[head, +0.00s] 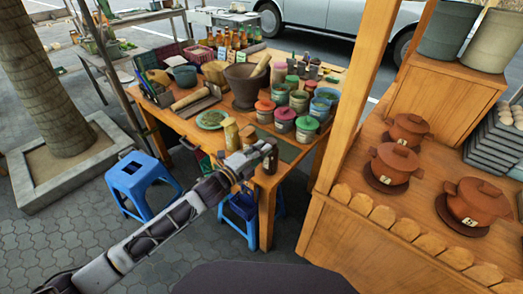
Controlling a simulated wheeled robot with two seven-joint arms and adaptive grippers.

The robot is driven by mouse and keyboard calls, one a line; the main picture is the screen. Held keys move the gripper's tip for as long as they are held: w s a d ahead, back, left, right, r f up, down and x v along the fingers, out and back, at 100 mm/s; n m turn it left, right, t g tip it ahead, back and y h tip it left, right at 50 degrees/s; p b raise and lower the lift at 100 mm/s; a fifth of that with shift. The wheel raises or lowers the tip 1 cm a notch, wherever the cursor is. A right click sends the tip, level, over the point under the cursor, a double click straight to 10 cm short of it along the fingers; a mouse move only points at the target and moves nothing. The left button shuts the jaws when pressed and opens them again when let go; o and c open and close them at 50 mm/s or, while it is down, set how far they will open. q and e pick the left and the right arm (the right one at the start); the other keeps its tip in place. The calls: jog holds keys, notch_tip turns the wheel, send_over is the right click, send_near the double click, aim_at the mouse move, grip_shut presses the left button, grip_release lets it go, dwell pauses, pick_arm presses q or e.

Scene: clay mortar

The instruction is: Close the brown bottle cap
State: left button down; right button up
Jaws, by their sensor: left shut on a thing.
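My left gripper (266,154) reaches in from the lower left to the front corner of the wooden table (277,183). It is shut on a small dark thing at its tip, which looks like the brown bottle (270,164). The gripper hides much of it, and at this size I cannot make out its cap or whether the cap is open. A jar with yellowish contents (231,133) stands on the table just left of the gripper. My right gripper is not in view.
Lidded jars (284,118), a mortar (245,85) and a green plate (211,119) crowd the table behind the gripper. A wooden post (353,90) and a counter with clay pots (395,163) stand to the right. A blue stool (140,178) stands left.

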pick_arm(q)
jog(key=shift+f, duration=0.1)
jog(key=c, duration=1.6)
grip_release()
jog(key=shift+s, duration=0.1)
jog(key=shift+v, duration=5.9)
